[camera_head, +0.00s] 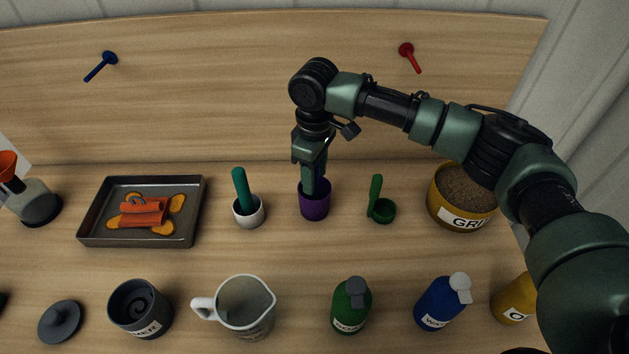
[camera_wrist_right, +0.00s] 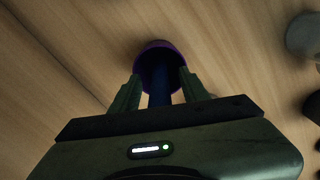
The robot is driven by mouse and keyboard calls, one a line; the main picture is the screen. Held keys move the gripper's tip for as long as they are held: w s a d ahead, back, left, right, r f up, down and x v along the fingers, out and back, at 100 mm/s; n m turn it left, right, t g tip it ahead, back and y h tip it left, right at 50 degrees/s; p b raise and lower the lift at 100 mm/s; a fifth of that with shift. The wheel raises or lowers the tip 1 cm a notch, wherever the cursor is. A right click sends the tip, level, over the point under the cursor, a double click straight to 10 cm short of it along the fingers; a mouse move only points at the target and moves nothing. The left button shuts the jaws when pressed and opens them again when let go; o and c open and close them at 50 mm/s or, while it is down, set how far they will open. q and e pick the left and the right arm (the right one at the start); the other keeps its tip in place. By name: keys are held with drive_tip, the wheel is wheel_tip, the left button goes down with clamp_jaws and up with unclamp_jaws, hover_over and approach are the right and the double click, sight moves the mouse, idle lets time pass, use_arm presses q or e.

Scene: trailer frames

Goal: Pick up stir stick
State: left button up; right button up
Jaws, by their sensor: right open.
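A purple cup (camera_head: 315,208) stands on the wooden table near the middle of the head view. In the right wrist view, a dark blue stick (camera_wrist_right: 158,88), which looks like the stir stick, stands in the purple cup (camera_wrist_right: 148,46). My right gripper (camera_head: 313,184) points down over the cup. Its two fingers are open on either side of the stick, with a gap visible in the right wrist view (camera_wrist_right: 158,80). The fingertips reach the cup's rim; whether they touch it I cannot tell. In the head view the gripper mostly hides the stick.
A white cup (camera_head: 249,217) with a green handle (camera_head: 242,188) stands left of the purple cup, and a green scoop (camera_head: 381,210) lies to its right.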

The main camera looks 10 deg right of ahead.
clamp_jaws()
drive_tip(key=shift+r, duration=0.1)
